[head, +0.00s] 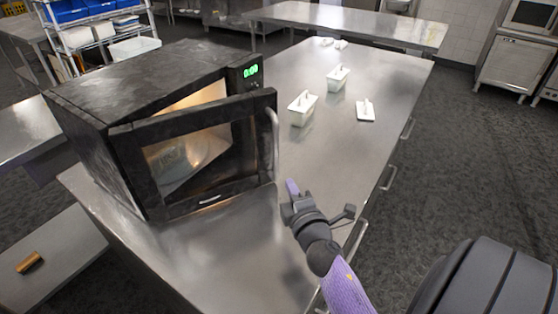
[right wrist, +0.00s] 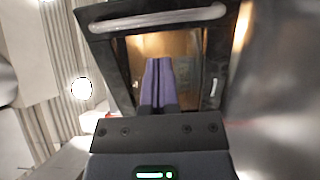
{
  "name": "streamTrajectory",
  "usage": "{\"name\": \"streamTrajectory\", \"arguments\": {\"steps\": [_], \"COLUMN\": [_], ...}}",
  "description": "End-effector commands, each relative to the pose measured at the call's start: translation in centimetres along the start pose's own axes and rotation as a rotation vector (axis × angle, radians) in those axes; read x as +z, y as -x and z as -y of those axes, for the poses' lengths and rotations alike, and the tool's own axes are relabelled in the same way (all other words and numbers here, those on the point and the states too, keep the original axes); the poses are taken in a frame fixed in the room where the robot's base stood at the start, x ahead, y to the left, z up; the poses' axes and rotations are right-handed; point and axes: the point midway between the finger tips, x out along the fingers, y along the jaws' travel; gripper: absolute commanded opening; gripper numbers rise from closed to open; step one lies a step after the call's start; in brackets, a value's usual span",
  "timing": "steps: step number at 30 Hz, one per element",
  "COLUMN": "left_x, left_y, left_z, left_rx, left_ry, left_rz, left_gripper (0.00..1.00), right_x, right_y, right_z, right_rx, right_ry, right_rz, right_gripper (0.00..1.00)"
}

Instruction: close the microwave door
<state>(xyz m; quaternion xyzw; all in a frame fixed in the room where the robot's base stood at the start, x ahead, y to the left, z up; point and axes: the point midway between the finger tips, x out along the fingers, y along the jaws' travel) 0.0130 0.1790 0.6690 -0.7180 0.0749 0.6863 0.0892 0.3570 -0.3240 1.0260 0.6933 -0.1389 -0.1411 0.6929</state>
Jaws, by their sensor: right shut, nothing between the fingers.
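The black microwave (head: 140,75) stands on the steel counter at the left in the head view. Its door (head: 205,160) is partly open, swung out from a hinge at the left, with the lit interior showing behind it. The door handle (head: 273,140) is a vertical bar on the door's free right edge. My right gripper (head: 291,188) is just right of and below the handle, apart from the door as far as I can tell. In the right wrist view its purple fingers (right wrist: 158,82) are together and empty, in front of the door (right wrist: 190,55). My left gripper is not in view.
The steel counter (head: 345,135) carries two white containers (head: 302,107) (head: 338,78) and a small white lidded piece (head: 366,111) right of the microwave. Drawer handles (head: 390,178) stick out along the counter's right side. Open floor (head: 460,150) lies further right.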

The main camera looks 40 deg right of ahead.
Motion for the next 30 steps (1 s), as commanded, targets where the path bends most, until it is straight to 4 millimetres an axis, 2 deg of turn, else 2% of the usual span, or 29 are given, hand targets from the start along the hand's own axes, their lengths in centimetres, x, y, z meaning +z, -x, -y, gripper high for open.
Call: {"name": "streamTrajectory", "arguments": {"steps": [6,12,16,26,30], "left_x": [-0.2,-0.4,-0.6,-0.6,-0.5], "left_y": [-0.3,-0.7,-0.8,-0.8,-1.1], "left_z": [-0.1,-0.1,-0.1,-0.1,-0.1], "left_rx": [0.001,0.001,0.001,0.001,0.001], "left_ry": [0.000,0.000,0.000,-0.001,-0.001], "left_rz": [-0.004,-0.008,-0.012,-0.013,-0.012], "left_gripper": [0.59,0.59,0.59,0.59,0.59], "right_x": [0.0,0.0,0.0,0.0,0.1], "right_y": [-4.7,-7.5,-8.1,-8.2,-8.9], "right_z": [0.0,0.1,0.1,0.1,0.1], "right_rx": [0.001,0.000,-0.001,-0.001,0.000], "right_ry": [0.000,0.000,0.000,0.000,0.002], "right_rz": [0.000,0.000,0.000,-0.002,-0.023], "right_gripper": [0.00,0.00,0.00,0.00,0.00]}}
